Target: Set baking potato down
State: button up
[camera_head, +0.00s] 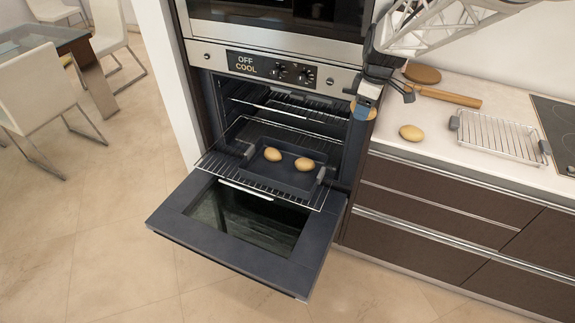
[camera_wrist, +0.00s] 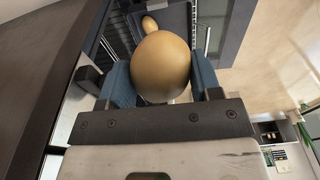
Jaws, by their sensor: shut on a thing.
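My gripper (camera_head: 364,104) is shut on a tan baking potato (camera_wrist: 160,66), which sits between the two blue fingers in the wrist view. In the head view the gripper is at the right edge of the open oven, higher than the tray, and mostly hides the held potato. A dark baking tray (camera_head: 285,180) stands on a pulled-out wire rack in the oven. Two potatoes, one on the left (camera_head: 272,154) and one on the right (camera_head: 305,164), lie in the tray. One potato (camera_wrist: 149,24) shows in the tray beyond the held one in the wrist view.
The oven door (camera_head: 168,222) is folded down below the rack. On the counter (camera_head: 400,148) at right are another potato (camera_head: 411,132), a wooden rolling pin (camera_head: 448,97), a round brown item (camera_head: 422,73) and a wire rack (camera_head: 498,138). The tray's front has bare room.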

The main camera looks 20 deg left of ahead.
jog(key=s+a+f+n, duration=0.1)
jog(key=a+f+n, duration=0.2)
jog(key=a+f, duration=0.2)
jog(key=s+a+f+n, duration=0.1)
jog(key=a+f+n, duration=0.3)
jog(key=f, duration=0.8)
jog(key=shift+s+a+n+g, duration=0.3)
jog(key=shift+s+a+g, duration=0.1)
jog(key=shift+a, duration=0.6)
jog(key=a+f, duration=0.1)
jog(key=a, duration=0.1)
jog(key=a+f+n, duration=0.1)
jog(key=a+f, duration=0.1)
jog(key=a, duration=0.1)
jog(key=a+f+n, duration=0.1)
jog(key=a, duration=0.2)
jog(key=shift+w+a+f+h, duration=0.15)
jog(key=shift+w+f+h, duration=0.1)
jog(key=shift+f+h, duration=0.05)
jog(key=n, duration=0.3)
send_over(263, 173)
notch_tip(263, 173, down, 4)
jog(key=shift+f, duration=0.1)
jog(key=shift+w, duration=0.1)
jog(key=shift+f, duration=3.05)
jog(key=shift+f, duration=0.1)
jog(key=shift+f, duration=1.8)
jog(key=shift+f, duration=0.1)
